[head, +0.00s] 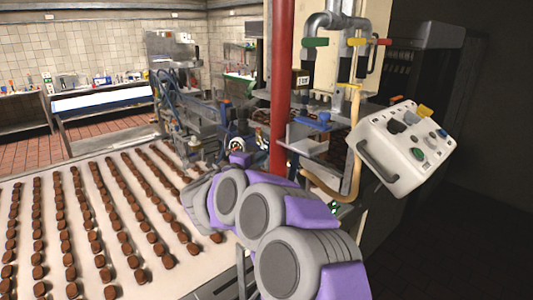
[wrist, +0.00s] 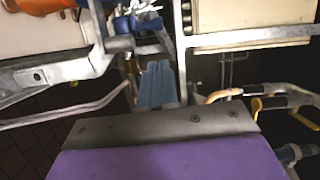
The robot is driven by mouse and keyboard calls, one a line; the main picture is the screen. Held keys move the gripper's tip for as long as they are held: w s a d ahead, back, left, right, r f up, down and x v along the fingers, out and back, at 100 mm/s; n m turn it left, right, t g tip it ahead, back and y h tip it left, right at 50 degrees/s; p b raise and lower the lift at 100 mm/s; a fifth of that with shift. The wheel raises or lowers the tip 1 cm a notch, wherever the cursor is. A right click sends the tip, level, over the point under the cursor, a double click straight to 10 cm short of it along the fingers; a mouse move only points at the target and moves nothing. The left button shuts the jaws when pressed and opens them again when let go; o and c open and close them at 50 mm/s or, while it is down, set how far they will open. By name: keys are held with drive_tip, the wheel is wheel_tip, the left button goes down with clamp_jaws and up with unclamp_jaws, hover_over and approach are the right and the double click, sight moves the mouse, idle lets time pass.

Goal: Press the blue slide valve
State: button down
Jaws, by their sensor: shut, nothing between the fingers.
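A blue part (head: 314,119), which looks like the blue slide valve, sits on a metal fitting of the machine, right of the red post, in the head view. In the wrist view a blue fitting (wrist: 138,22) shows at the top, beside metal framing; I cannot tell for sure that it is the same part. My gripper (wrist: 158,72) shows as narrow blue-grey fingers beyond the purple and grey wrist. The fingers are together and empty, below the blue fitting in that picture. Whether they touch anything is unclear. In the head view my arm hides the fingertips.
A red post (head: 282,85) stands just beyond my arm. A white control box (head: 405,150) with buttons and a handle is at the right. A conveyor (head: 22,192) with rows of brown biscuits fills the left. Metal bars (wrist: 185,55) crowd the gripper.

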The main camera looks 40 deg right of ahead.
drive_tip(key=w+a+r+n+t+y, duration=0.2)
drive_tip(key=a+n+t+y, duration=0.25)
drive_tip(key=a, duration=0.35)
drive_tip(key=w+a+r+n+t+y, duration=0.2)
drive_tip(key=a+n+t+y, duration=0.25)
drive_tip(key=a, duration=0.35)
drive_tip(key=s+a+f+n+g+y, duration=0.1)
drive_tip(key=s+a+f+n+y, duration=0.2)
drive_tip(key=a+n, duration=0.4)
drive_tip(key=s+a+f+n+g+y, duration=0.1)
drive_tip(key=s+a+n+y, duration=0.1)
drive_tip(key=a+n+y, duration=0.5)
drive_tip(key=s+a+f+n+g+y, duration=0.1)
drive_tip(key=s+a+f+n+g, duration=0.25)
drive_tip(key=s+f, duration=0.45)
drive_tip(key=s+a+f+n+g, duration=0.2)
drive_tip(key=s+f+g, duration=0.25)
drive_tip(key=s, duration=0.65)
drive_tip(key=s+d+f+n+g+h, duration=0.1)
drive_tip(key=s+d+g, duration=0.3)
drive_tip(key=s, duration=0.7)
drive_tip(key=s+d+f+n+g+h+b, duration=0.1)
drive_tip(key=s+d+f+g+h, duration=0.1)
drive_tip(key=s, duration=0.9)
wheel_tip(320, 180, down, 2)
drive_tip(key=shift+s+d+f+g+h, duration=0.1)
drive_tip(key=shift+s+d+g+h, duration=0.15)
drive_tip(key=shift+d+g, duration=0.8)
